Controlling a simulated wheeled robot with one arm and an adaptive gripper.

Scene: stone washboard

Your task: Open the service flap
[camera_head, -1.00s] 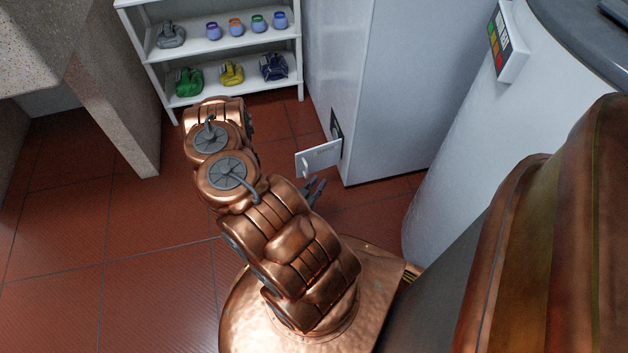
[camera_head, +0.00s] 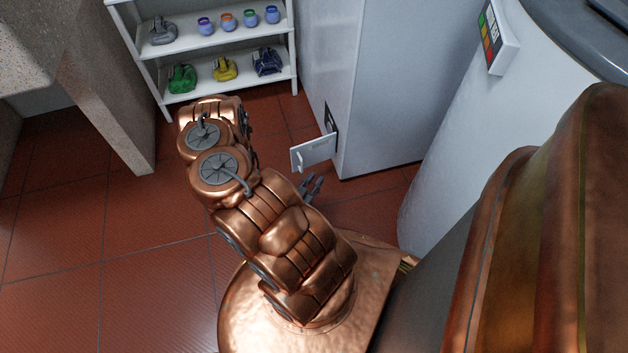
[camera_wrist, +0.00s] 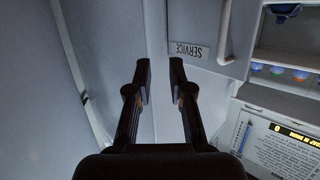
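The service flap (camera_head: 314,152) is a small white plate low on the white cabinet. It stands swung out from its dark opening (camera_head: 331,118). In the wrist view the flap (camera_wrist: 205,22) shows at upper right, with an upside-down SERVICE label (camera_wrist: 188,50) and a bar handle (camera_wrist: 226,38). My gripper (camera_head: 311,187) is low beside the flap, on its near side in the head view. In the wrist view my gripper (camera_wrist: 161,78) is open, with a clear gap between its dark fingers. Nothing is held, and the fingertips appear apart from the handle.
The white cabinet (camera_head: 390,90) stands behind the flap. A white shelf (camera_head: 215,45) with jars and small bags is at the back. A white drum-shaped machine (camera_head: 450,150) is at right. A stone structure (camera_head: 100,80) is at left. Red tiled floor (camera_head: 150,250) is clear at left.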

